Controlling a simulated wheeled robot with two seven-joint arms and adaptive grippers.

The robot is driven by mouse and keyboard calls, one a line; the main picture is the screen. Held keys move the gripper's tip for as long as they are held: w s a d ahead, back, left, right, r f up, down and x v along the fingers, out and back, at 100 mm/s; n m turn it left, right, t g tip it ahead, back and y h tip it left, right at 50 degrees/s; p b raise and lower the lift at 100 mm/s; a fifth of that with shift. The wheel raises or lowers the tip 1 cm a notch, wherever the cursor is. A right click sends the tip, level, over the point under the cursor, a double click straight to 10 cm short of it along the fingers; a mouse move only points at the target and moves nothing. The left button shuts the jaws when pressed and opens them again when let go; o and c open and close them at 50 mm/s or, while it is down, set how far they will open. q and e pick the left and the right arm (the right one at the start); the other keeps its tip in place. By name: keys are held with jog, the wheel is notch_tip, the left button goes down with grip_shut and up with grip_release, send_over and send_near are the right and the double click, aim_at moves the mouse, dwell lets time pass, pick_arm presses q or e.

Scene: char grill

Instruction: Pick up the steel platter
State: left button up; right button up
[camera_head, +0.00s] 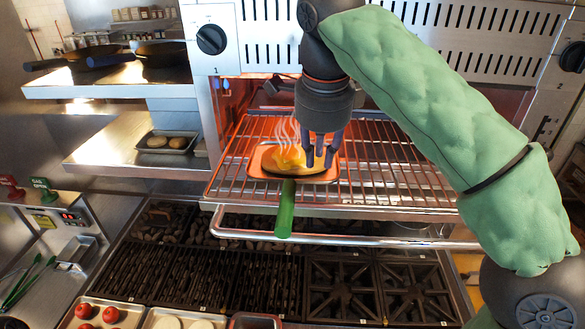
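A shallow square platter (262,170) sits on the wire rack of the glowing broiler. It looks orange in the glow, so I cannot tell its metal for sure. Steaming yellow-brown food (287,160) lies on it, and a green handle (285,210) sticks out toward the front over the rack's edge. My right gripper (321,160) points down over the platter's right part, its dark fingers apart with nothing seen between them. The fingers hide a little of the food; I cannot tell whether they touch it. My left gripper is not in view.
The rack (390,165) is bare to the right of the platter. A steel rail (350,240) runs across below it, above burners and grates (210,270). Pans (160,55) and a small tray of buns (168,141) stand on left shelves. Food trays (100,315) are at the front.

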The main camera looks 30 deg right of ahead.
aim_at(311, 180)
jog(key=w+f, duration=0.2)
jog(key=shift+w+d+f, duration=0.1)
jog(key=shift+w+f, duration=0.1)
jog(key=shift+f, duration=0.15)
jog(key=x, duration=0.4)
jog(key=shift+s+f, duration=0.1)
jog(key=shift+f, duration=0.3)
grip_shut()
